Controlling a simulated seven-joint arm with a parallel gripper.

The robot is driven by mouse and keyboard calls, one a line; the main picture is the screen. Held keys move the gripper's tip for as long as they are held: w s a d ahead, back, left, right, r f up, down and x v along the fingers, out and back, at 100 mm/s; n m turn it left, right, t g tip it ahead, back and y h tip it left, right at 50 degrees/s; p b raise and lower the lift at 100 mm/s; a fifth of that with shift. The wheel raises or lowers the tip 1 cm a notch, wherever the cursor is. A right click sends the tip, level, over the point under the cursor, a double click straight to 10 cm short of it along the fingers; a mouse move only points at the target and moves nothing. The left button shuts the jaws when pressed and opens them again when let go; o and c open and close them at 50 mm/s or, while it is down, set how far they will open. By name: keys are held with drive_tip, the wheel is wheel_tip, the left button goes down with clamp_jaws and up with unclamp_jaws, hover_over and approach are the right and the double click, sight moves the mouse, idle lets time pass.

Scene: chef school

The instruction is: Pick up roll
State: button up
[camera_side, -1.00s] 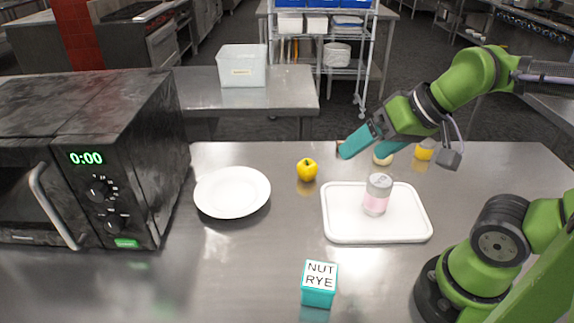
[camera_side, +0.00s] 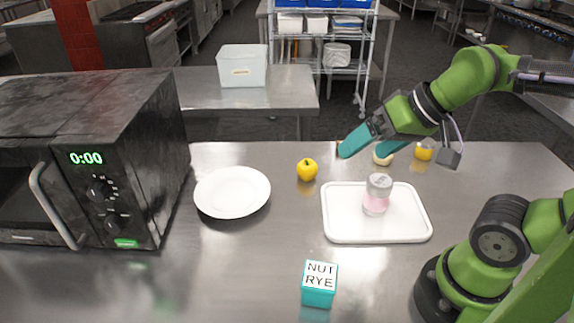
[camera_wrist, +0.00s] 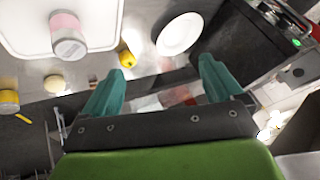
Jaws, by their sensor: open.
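A pale, rounded item (camera_side: 382,159), which looks like the roll, lies on the steel table at the back, partly hidden by my gripper in the side view. It also shows as a pale round shape in the wrist view (camera_wrist: 53,82), left of the fingers and outside the gap between them. My gripper (camera_side: 367,150) has teal fingers set apart above the back edge of the table. In the wrist view the gripper (camera_wrist: 163,72) is open and no object shows held between its fingers.
A white tray (camera_side: 340,229) holds a grey-and-pink can (camera_side: 377,204). A yellow apple (camera_side: 307,170) and white plate (camera_side: 232,192) are left of it, with a microwave (camera_side: 110,190) beyond. A yellow-banded can (camera_side: 425,150) stands right of the roll. A teal NUT RYE box (camera_side: 319,285) is in front.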

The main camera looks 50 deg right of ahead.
drive_tip(key=w+d+f+m+g+h, duration=0.1)
drive_tip(key=w+d+f+m, duration=0.1)
drive_tip(key=w+d, duration=0.15)
drive_tip(key=g+h, duration=0.1)
drive_tip(key=g, duration=0.5)
hover_over(386, 161)
drive_tip(key=d, duration=0.1)
wheel_tip(386, 161, down, 7)
drive_tip(key=w+d+r+n, duration=0.1)
drive_tip(key=f, duration=1.6)
drive_tip(key=shift+w+a+f, duration=0.1)
drive_tip(key=shift+w+f, duration=0.05)
drive_tip(key=shift+w, duration=0.15)
drive_tip(key=c, duration=1.1)
